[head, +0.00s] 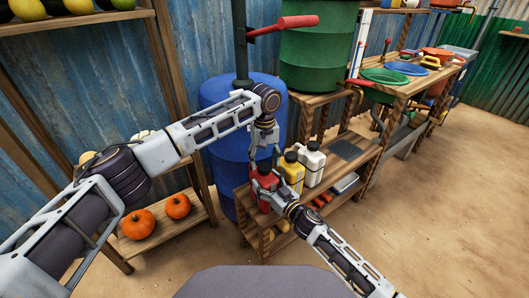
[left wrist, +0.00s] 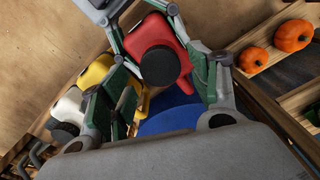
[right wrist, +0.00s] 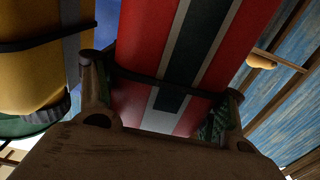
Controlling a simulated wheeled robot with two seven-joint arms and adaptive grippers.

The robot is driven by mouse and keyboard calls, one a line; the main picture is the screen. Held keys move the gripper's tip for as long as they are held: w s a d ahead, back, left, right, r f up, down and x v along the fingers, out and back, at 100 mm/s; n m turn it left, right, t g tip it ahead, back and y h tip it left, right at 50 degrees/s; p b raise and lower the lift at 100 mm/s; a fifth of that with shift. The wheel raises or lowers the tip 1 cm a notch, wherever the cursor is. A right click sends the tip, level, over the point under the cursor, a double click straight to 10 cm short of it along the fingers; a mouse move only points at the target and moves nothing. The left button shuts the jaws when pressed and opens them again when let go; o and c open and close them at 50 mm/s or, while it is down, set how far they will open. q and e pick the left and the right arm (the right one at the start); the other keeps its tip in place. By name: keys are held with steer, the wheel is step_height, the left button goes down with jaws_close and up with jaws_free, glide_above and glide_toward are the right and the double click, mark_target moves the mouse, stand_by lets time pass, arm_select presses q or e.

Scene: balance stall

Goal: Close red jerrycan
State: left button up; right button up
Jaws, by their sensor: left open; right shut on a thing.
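The red jerrycan (head: 263,182) stands at the left end of the low wooden bench. In the left wrist view its red body (left wrist: 152,35) shows a round black cap (left wrist: 161,67) at its top; I cannot tell how tightly the cap sits. My left gripper (head: 264,152) is open above the jerrycan, its fingers spread on either side of the cap in the left wrist view (left wrist: 168,85). My right gripper (head: 277,192) is shut on the jerrycan's body, with fingers on both sides of the striped red body (right wrist: 205,50) in the right wrist view.
A yellow jerrycan (head: 292,170) and a white jerrycan (head: 312,165) stand close by on the right. A blue barrel (head: 222,165) is behind, with a green barrel (head: 318,45) beyond. Pumpkins (head: 137,224) sit on a shelf at left. The sandy floor at right is clear.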

mark_target(264, 166)
arm_select(q)
steer(key=shift+f, duration=1.45)
steer(key=c, duration=1)
steer(key=m, duration=0.5)
steer(key=shift+c, duration=0.3)
steer(key=m, duration=1)
steer(key=shift+m, duration=0.4)
steer(key=m, duration=0.5)
steer(key=o, duration=1.1)
steer(key=shift+o, duration=0.2)
